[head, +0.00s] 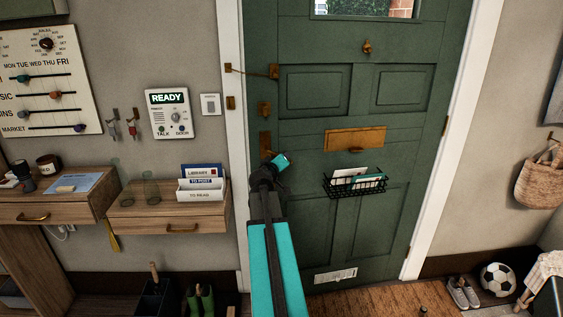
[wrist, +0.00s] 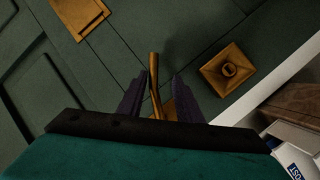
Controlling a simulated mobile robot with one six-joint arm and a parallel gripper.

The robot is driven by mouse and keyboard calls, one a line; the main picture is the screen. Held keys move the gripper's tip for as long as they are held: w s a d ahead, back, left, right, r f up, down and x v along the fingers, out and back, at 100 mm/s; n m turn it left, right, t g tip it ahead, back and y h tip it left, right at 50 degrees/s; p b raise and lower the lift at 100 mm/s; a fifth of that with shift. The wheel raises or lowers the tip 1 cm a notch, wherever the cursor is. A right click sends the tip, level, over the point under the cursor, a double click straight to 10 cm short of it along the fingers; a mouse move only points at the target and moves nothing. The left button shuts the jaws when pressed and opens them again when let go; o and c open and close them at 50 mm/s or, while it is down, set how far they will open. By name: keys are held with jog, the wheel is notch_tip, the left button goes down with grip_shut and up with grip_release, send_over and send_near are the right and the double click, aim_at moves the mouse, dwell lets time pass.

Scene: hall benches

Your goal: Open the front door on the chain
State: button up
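The green front door (head: 312,130) stands shut in its white frame (head: 236,120). A brass door chain (head: 250,72) spans from the frame to the door's upper left edge. Below it are a square brass lock plate (head: 264,108), also in the wrist view (wrist: 230,68), and a brass lever handle (head: 265,142). My gripper (head: 278,162) is at the lever, partly hiding it. In the wrist view the brass lever (wrist: 155,75) lies between my gripper's two dark fingers (wrist: 154,92), nearer the left one. The fingers are apart, with a gap on the right side.
A letter plate (head: 355,138) and black wire basket (head: 354,184) are on the door. A drawer shelf with a letter rack (head: 201,190) is left of the frame. A doormat (head: 375,303) lies before the door; shoes (head: 463,292) and a football (head: 498,279) are at right.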

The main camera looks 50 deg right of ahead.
jog(key=b+v, duration=0.3)
jog(key=v, duration=0.6)
jog(key=shift+s+a, duration=0.15)
jog(key=shift+a, duration=0.15)
jog(key=shift+a+b, duration=0.1)
jog(key=shift+b, duration=0.3)
jog(key=shift+b+v, duration=1)
jog(key=shift+b, duration=1.15)
jog(key=shift+r, duration=0.2)
jog(key=shift+a, duration=0.1)
